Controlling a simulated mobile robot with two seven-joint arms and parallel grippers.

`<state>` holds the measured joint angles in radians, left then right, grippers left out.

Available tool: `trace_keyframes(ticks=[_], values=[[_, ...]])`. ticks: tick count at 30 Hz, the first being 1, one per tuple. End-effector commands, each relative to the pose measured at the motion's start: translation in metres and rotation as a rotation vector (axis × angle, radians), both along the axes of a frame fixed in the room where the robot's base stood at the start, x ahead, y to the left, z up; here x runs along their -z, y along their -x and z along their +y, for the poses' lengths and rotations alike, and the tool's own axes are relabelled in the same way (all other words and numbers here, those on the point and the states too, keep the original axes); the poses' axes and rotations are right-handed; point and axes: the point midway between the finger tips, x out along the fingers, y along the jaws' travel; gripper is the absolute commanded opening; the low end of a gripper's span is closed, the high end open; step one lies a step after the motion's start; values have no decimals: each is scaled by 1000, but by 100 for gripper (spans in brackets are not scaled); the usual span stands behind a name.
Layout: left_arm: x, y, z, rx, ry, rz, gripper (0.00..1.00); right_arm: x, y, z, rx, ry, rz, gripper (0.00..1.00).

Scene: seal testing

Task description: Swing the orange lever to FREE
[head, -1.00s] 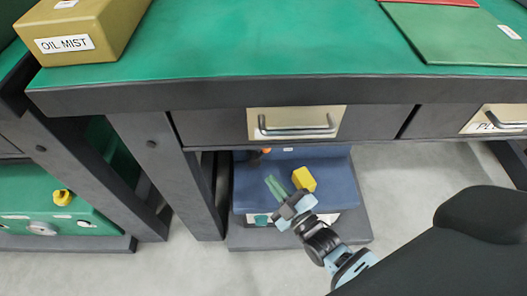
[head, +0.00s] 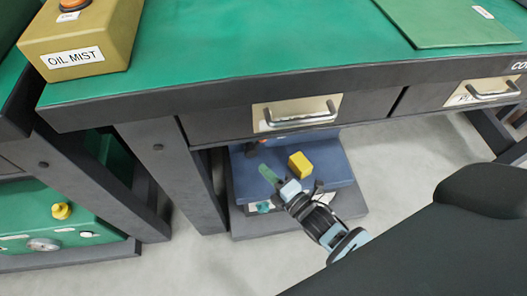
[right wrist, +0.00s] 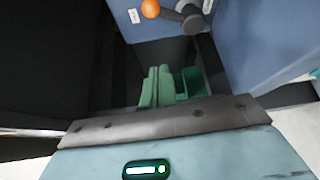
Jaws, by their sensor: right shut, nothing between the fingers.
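The orange lever shows in the right wrist view as an orange ball knob (right wrist: 150,8) on a dark grey arm with a round hub (right wrist: 192,16), against a blue panel. A small white label (right wrist: 133,16) is beside the knob, its text too small to read. In the head view only a small orange spot (head: 263,141) shows under the bench drawer. My right gripper (head: 266,172) is shut and empty, low in front of the blue unit. Its green fingers (right wrist: 158,86) lie below the knob in the wrist picture, apart from it. My left gripper is out of view.
The blue unit (head: 335,170) stands under the green-topped bench (head: 230,45), with a yellow block (head: 299,164) on it. The drawer handle (head: 300,115) and bench leg (head: 175,170) are close by. A gold OIL MIST box (head: 100,35) sits on top.

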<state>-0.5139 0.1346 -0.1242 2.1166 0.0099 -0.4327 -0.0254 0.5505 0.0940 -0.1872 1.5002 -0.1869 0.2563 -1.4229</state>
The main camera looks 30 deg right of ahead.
Motion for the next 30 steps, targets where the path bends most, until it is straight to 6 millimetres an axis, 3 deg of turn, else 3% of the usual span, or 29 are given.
trace_keyframes(ticks=[16,21,30], values=[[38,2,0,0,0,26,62,7,-93,24,-1,-3,-1,0],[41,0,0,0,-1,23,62,4,-89,-1,-1,1,1,0],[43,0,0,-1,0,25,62,1,-87,-17,0,-3,1,0]])
